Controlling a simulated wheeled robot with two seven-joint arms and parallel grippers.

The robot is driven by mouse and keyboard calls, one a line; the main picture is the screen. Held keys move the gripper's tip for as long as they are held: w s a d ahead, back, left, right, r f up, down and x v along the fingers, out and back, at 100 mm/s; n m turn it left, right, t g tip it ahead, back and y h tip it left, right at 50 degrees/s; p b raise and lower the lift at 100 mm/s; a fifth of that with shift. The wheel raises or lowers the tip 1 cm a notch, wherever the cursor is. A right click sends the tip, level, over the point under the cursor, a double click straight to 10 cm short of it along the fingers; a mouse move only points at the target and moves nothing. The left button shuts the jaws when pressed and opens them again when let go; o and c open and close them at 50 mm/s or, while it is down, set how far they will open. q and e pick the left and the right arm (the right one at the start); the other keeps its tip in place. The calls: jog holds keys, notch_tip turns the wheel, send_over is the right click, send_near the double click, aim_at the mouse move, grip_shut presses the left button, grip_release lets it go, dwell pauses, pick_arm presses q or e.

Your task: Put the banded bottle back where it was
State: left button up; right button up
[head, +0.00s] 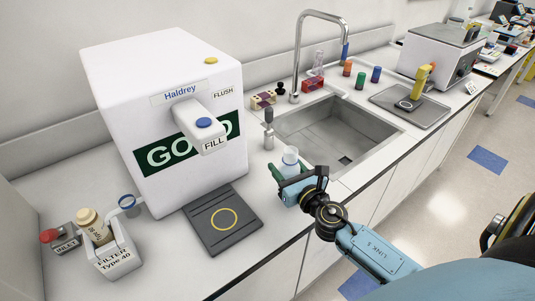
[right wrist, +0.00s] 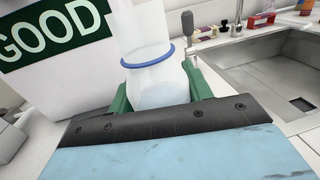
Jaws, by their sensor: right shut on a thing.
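The banded bottle (right wrist: 155,85) is whitish and translucent with a blue band around its neck; in the right wrist view it stands between the green fingers. It also shows in the head view (head: 290,158), small and partly hidden by the fingers. My right gripper (head: 290,176) is shut on it, near the counter's front edge between the white Haldrey machine (head: 110,100) and the sink. I cannot tell whether the bottle's base touches the counter. A dark pad (head: 240,233) with a yellow ring lies empty before the machine, left of my gripper. My left gripper is not in view.
The sink (head: 330,128) with a tall tap (head: 297,55) lies behind and right of my gripper. A second ringed pad (head: 420,112) with a yellow-topped item is farther right. A filter holder (head: 118,262) stands at the left. Small coloured racks and vials line the back.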

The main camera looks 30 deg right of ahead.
jog(key=shift+w+d+f+b, duration=0.1)
jog(key=shift+w+f+b, duration=0.5)
jog(key=shift+w, duration=1.1)
jog(key=shift+w+d+f+b, duration=0.15)
jog(key=shift+w+f+b, duration=0.4)
jog(key=shift+w, duration=1.15)
jog(key=shift+w+d+f+b, duration=0.1)
jog(key=shift+w+f+b, duration=0.5)
jog(key=shift+w, duration=1.1)
jog(key=shift+f, duration=0.2)
jog(key=o, duration=1.1)
jog(key=shift+r, duration=0.1)
